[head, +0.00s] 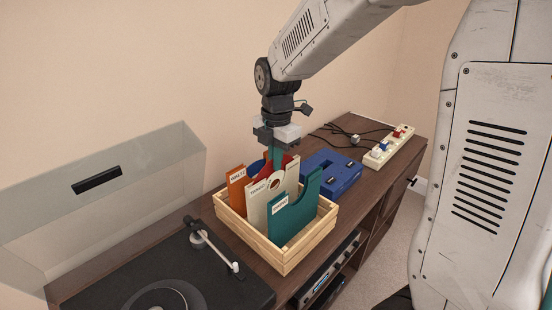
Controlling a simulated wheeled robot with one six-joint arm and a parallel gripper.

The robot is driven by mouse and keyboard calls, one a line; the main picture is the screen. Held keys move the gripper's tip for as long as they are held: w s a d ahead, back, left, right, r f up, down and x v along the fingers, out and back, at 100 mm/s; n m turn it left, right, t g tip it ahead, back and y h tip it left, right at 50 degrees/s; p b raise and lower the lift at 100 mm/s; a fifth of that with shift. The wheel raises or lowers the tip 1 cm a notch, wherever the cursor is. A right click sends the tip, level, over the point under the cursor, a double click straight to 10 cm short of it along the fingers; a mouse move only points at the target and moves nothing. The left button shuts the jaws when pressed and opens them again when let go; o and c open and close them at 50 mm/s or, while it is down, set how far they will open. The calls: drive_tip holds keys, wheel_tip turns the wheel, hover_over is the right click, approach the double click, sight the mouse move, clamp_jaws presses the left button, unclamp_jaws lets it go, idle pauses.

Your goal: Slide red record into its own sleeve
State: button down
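A wooden crate (287,261) holds several record sleeves standing upright: an orange one (236,190) labelled WALTZ, a cream one (256,208) with a label that seems to read TANGO, and a teal one (290,222) in front with a small label. A red piece (289,161), which looks like the red record, shows partly behind the cream sleeve; its lower part is hidden. My gripper (276,153) points down over the back of the crate, right at the red piece. Its fingertips are too small and overlapped to tell whether they grip it.
A turntable (235,288) with a raised clear lid (150,205) stands left of the crate. A blue case (331,172) and a power strip (390,147) with cables lie to the right. A dark blue item (256,166) shows behind the sleeves. The wall is close behind.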

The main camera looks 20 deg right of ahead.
drive_tip(key=shift+f, duration=0.2)
drive_tip(key=shift+f, duration=0.4)
drive_tip(key=shift+f, duration=0.35)
drive_tip(key=shift+f, duration=0.3)
idle(0.4)
drive_tip(key=c, duration=1.6)
unclamp_jaws()
